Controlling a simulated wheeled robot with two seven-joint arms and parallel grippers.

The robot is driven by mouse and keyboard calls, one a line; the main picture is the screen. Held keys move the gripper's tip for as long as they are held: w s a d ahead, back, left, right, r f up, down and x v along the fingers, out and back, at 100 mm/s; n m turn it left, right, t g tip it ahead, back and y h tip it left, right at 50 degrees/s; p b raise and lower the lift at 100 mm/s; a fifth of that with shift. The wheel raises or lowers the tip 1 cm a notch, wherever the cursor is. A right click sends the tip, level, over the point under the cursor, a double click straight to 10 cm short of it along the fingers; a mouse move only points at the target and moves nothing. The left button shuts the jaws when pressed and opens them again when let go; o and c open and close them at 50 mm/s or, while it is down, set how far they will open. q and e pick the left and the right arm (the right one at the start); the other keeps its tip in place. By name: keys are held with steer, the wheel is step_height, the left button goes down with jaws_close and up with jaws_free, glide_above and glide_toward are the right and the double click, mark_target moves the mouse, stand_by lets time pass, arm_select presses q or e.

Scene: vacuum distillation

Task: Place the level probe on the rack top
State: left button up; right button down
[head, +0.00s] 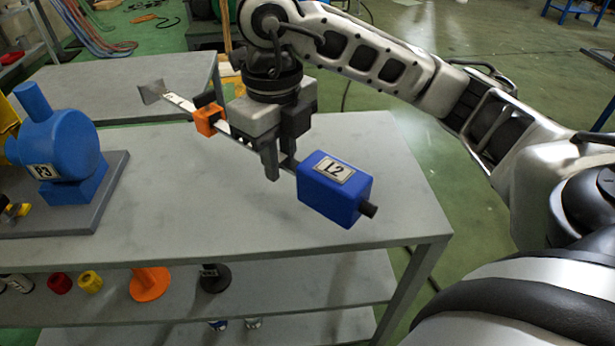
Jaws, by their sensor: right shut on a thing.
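The level probe (335,187) has a blue box head labelled L2, a thin metal rod with an orange collar (209,119), and a flared grey end. My right gripper (279,168) is shut on the probe's rod between the collar and the blue head. The probe lies slantwise in the picture, blue head to the lower right. It appears above the grey rack top (190,210); I cannot tell whether any part touches it. My left gripper is not in view.
A blue pump (60,145) labelled P3 stands on a dark base plate at the left of the rack top. The lower shelf holds an orange flanged part (150,284), a black one (214,278) and small red and yellow pieces. The rack top's middle and front are clear.

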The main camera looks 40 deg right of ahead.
steer(key=d+f, duration=0.1)
steer(key=d, duration=0.1)
steer(key=d+f, duration=0.3)
steer(key=f, duration=0.1)
steer(key=shift+w+d, duration=0.3)
steer(key=shift+d, duration=0.1)
steer(key=shift+w+d+f, duration=0.1)
steer(key=shift+d+f, duration=0.25)
steer(key=shift+f, duration=0.2)
steer(key=f, duration=0.1)
steer(key=d+f, duration=0.1)
steer(key=f, duration=0.1)
steer(key=shift+w+a+f, duration=0.1)
steer(key=shift+f, duration=0.35)
steer(key=c, duration=1.7)
jaws_free()
steer(key=shift+f+b, duration=0.2)
steer(key=shift+b, duration=0.1)
steer(key=o, duration=0.4)
